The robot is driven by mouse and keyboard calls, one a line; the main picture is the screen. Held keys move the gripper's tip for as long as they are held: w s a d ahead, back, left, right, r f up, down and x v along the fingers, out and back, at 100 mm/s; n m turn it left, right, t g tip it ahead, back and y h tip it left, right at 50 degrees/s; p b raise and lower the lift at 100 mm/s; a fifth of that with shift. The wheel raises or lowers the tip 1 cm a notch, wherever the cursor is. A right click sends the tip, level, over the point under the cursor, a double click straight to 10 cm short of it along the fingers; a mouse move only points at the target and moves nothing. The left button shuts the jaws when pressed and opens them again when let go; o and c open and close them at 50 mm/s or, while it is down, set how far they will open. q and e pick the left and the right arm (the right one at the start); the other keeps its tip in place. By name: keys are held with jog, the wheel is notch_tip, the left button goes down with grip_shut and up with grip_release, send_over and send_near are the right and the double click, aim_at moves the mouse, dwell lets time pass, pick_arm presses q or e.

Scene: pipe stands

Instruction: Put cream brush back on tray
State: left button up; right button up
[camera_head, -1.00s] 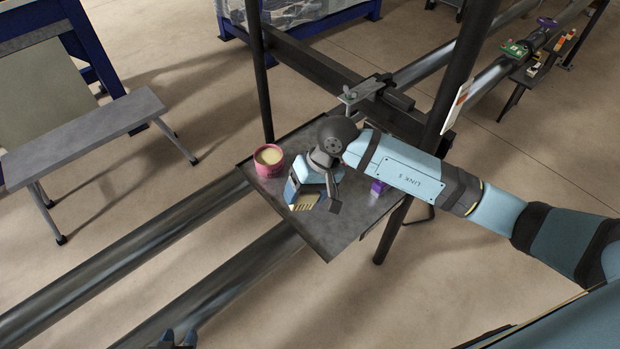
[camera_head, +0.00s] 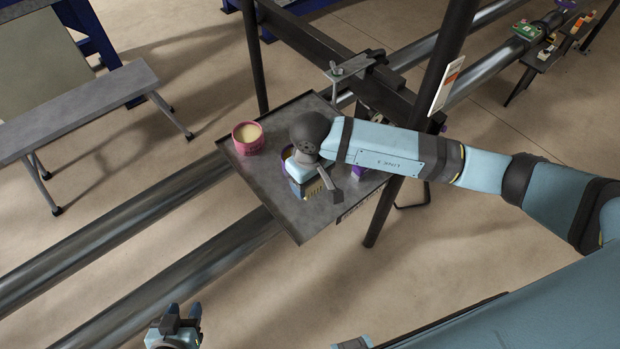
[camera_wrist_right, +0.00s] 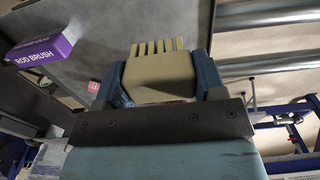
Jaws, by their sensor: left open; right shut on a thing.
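The cream brush (camera_wrist_right: 160,75) is a cream block with short bristles, held between the two blue fingers of my right gripper (camera_wrist_right: 162,82) in the right wrist view. In the head view my right gripper (camera_head: 308,188) is over the grey tray (camera_head: 262,178), and a bit of the cream bristles shows below its fingers. I cannot tell whether the brush touches the tray. My right wrist hides the middle of the tray. My left gripper (camera_head: 182,318) is open and empty at the bottom edge of the head view, away from the tray.
A pink tub (camera_head: 247,138) stands at the tray's left corner. A purple rod brush box (camera_wrist_right: 42,45) is on the tray, partly hidden in the head view. A dark upright post (camera_head: 425,110) stands just right of the tray. Long pipes (camera_head: 110,225) run to the left.

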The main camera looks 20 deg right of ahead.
aim_at(310, 192)
jog(key=shift+f+b, duration=0.1)
jog(key=shift+b, duration=0.5)
notch_tip(310, 192, down, 4)
jog(key=b, duration=0.5)
jog(key=shift+f, duration=0.25)
jog(key=shift+f+b, duration=0.85)
jog(key=shift+b, duration=0.1)
jog(key=shift+f+b, duration=1.75)
jog(key=shift+b, duration=0.3)
jog(key=o, duration=1.1)
jog(key=shift+c, duration=0.2)
jog(key=shift+r, duration=0.1)
